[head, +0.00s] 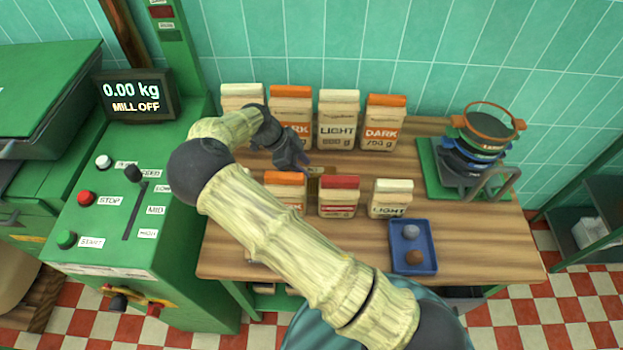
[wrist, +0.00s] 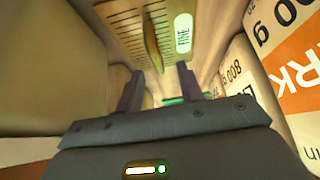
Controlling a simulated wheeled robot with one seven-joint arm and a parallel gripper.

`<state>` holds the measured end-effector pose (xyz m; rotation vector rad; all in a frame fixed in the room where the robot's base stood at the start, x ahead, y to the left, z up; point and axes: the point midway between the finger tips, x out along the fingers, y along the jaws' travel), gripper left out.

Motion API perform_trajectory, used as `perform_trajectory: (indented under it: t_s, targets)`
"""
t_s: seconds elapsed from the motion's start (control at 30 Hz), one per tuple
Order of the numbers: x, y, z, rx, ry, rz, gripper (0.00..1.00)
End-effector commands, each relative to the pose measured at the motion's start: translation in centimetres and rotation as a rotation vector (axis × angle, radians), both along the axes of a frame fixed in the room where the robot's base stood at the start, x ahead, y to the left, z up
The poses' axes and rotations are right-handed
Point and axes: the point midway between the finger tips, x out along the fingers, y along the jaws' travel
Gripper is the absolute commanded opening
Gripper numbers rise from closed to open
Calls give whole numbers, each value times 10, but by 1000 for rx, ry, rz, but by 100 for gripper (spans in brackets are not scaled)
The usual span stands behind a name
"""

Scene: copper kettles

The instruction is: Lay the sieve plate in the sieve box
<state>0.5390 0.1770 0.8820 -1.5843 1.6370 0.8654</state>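The sieve plate (wrist: 122,22) is a brass-coloured slotted plate with a raised handle (wrist: 152,45) and a pale label reading FINE, at the top of the wrist view. In the head view a small part of it (head: 316,170) shows on the table between the two rows of bags. My gripper (wrist: 162,72) is open, its two dark fingers apart and pointing toward the plate's handle; I see no contact. In the head view my gripper (head: 300,165) is just left of the plate, between the rows. I cannot make out the sieve box for certain.
Paper bags stand close around my gripper, a back row (head: 338,122) and a front row (head: 339,198). A blue tray (head: 398,268) holds two round lumps. Stacked coloured pans (head: 470,150) stand at right. The green mill (head: 140,270) is at left. My arm hides the table's front left.

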Motion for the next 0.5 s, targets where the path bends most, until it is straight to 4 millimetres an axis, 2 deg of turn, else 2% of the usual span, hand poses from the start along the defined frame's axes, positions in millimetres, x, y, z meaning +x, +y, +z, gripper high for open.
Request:
perform_trajectory:
  t_s: [0.3,0.5]
  targets:
    - [-4,-22,-35,-2,2,-2,37]
    - [-4,-25,-42,0,1,-1,37]
